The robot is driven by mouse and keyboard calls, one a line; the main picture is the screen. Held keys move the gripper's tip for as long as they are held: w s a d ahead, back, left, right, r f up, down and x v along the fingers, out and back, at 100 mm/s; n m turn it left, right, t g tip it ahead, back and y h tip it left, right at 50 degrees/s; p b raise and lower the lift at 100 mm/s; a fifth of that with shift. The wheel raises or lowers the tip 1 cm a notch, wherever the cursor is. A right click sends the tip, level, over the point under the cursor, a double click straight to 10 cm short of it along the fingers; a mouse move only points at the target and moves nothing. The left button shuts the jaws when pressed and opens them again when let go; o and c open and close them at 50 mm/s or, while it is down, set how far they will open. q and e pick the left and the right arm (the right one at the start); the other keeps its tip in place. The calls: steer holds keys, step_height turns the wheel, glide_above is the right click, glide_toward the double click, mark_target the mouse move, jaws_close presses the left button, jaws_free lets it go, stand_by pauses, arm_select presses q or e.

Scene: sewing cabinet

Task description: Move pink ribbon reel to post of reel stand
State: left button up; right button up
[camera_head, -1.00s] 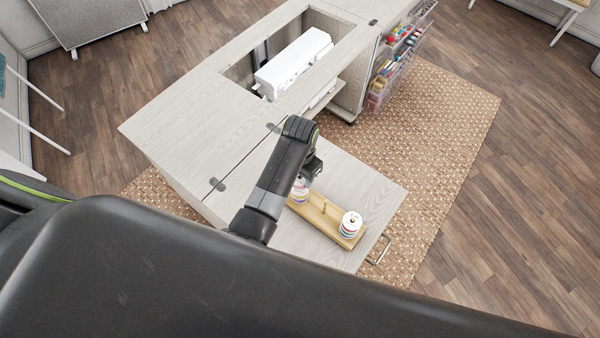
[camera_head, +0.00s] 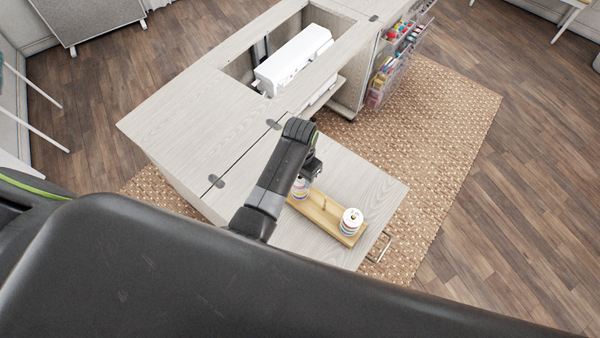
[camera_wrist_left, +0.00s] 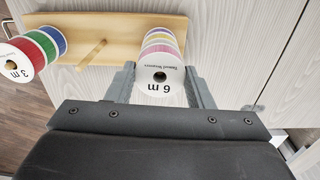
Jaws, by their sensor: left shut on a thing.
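My left gripper (camera_wrist_left: 165,85) is shut on a white-faced ribbon reel (camera_wrist_left: 160,80) marked "6 m", its fingers on either side. Pink shows just behind that face, so I take it as the pink reel. More reels with yellow and pink bands (camera_wrist_left: 160,42) line up behind it at one end of the wooden reel stand (camera_head: 318,215). I cannot tell if the held reel is clear of the stack. The stand's middle post (camera_wrist_left: 91,52) is bare. A second stack (camera_head: 351,222), with red, green and blue reels, sits at the other end. My left gripper (camera_head: 310,168) also shows in the head view.
The stand rests on the cabinet's pale wooden leaf (camera_head: 355,180), with bare surface around it. A white sewing machine (camera_head: 293,62) sits in the cabinet opening. Racks of coloured supplies (camera_head: 390,68) hang on the cabinet's far side. A wire handle (camera_head: 379,249) juts from the leaf's edge.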

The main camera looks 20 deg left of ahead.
arm_select(q)
steer(key=shift+f, duration=0.15)
steer(key=o, duration=1)
arm_select(e)
steer(key=shift+d, duration=0.1)
